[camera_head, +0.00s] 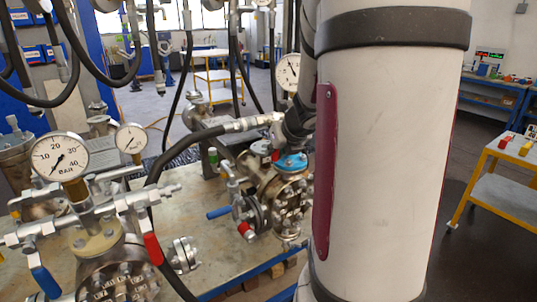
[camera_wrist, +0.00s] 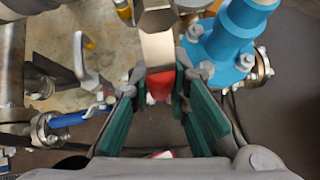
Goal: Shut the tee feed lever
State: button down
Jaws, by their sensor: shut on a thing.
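A lever with a flat metal arm (camera_wrist: 158,50) and a red grip end (camera_wrist: 160,84) stands between the fingertips in the wrist view. My gripper (camera_wrist: 161,92), with teal finger pads, is shut on the red end. I take this as the tee feed lever, though no label shows. The fingers hide the sides of the red grip. In the head view my arm covers the gripper and I cannot make out the held lever for certain.
A bright blue flanged body (camera_wrist: 232,42) is close right of the fingers. A blue-handled lever (camera_wrist: 78,118) and a metal hook-shaped handle (camera_wrist: 85,65) lie left. In the head view, gauges (camera_head: 60,157), a black hose (camera_head: 185,147) and a red lever (camera_head: 152,248) crowd the bench.

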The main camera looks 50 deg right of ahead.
jog(key=shift+s+d+f, duration=0.1)
jog(key=shift+d, duration=0.1)
dwell(0.5)
jog(key=c, duration=1.5)
grip_release()
jog(key=shift+v, duration=0.8)
jog(key=v, duration=1)
jog(key=shift+a, duration=0.2)
